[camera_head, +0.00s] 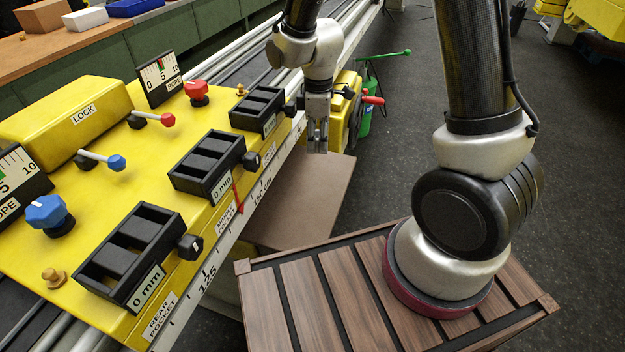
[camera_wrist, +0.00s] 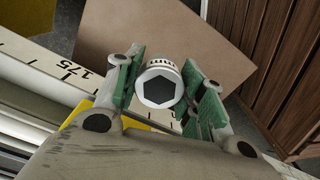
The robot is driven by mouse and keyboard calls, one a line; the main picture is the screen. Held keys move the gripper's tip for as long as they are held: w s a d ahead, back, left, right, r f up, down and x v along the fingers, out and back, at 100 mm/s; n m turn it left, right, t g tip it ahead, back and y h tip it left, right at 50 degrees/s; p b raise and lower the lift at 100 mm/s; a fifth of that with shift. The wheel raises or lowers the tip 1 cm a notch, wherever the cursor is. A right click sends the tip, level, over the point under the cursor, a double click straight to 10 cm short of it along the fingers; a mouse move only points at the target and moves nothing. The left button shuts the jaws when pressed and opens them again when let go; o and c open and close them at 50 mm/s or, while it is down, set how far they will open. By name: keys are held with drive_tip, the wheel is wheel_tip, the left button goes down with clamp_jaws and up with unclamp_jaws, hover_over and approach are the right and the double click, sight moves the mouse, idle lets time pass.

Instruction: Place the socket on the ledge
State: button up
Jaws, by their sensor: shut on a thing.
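The socket (camera_wrist: 159,86) is a silver cylinder with a dark hexagonal opening, seen end-on in the wrist view. My gripper (camera_wrist: 163,92) is shut on it, with a green-padded finger on each side. In the head view my gripper (camera_head: 317,148) points down beside the right side of the yellow machine, above a flat brown board (camera_head: 300,200). The socket cannot be made out there. A pale ruler-marked strip (camera_head: 210,262) runs along the machine's front edge; it also shows at the left of the wrist view (camera_wrist: 60,75). I cannot tell which surface is the ledge.
The yellow console (camera_head: 120,170) has black pockets, a red lever (camera_head: 167,119) and a blue lever (camera_head: 117,162). A dark slatted wooden top (camera_head: 330,300) lies in front, under my arm.

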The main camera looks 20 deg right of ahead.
sight(318, 184)
wheel_tip(318, 184, down, 13)
drive_tip(key=shift+d+f, duration=0.1)
idle(0.4)
drive_tip(key=o, duration=1.1)
drive_tip(key=shift+f, duration=0.1)
